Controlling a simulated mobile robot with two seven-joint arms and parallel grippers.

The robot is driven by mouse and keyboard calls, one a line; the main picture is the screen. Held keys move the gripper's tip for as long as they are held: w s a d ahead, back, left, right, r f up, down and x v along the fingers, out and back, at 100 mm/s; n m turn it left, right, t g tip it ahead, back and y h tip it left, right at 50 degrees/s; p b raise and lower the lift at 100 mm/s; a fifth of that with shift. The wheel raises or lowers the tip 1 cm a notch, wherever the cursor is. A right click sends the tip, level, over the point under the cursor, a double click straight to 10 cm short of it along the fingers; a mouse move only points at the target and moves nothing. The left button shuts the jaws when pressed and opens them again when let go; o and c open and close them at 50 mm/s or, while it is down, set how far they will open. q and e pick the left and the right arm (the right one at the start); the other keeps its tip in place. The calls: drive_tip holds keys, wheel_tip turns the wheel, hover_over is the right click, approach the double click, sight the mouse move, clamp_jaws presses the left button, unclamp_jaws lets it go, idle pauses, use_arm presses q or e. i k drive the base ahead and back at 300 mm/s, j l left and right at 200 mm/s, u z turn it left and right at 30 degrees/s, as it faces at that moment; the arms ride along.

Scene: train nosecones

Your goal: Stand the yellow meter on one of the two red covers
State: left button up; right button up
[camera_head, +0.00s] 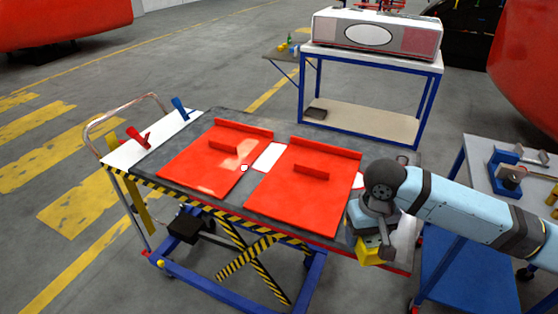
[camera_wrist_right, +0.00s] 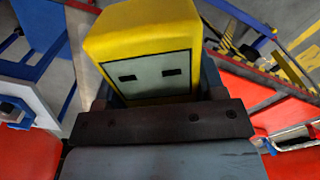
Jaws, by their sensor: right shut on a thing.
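Two flat red covers with raised bars lie on the cart top, a left cover (camera_head: 209,158) and a right cover (camera_head: 304,190). The yellow meter (camera_wrist_right: 146,32) fills the upper middle of the right wrist view, its grey face panel with two dark slots towards the camera. In the head view the meter (camera_head: 370,253) shows below my right gripper (camera_head: 374,236), at the cart's front right corner, right of the right cover. My right gripper is shut on the meter; its fingers are mostly hidden. My left gripper is not in view.
The cart (camera_head: 262,231) has a striped edge, with red and blue clamps (camera_head: 180,108) on its left end. A blue-framed table (camera_head: 371,66) with a white device stands behind. Another bench (camera_head: 480,170) with tools stands on the right. Both covers have clear flat areas.

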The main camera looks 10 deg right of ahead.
sight(208, 173)
drive_tip(key=i+u, duration=0.15)
drive_tip(key=i, duration=0.75)
drive_tip(key=u, duration=1.15)
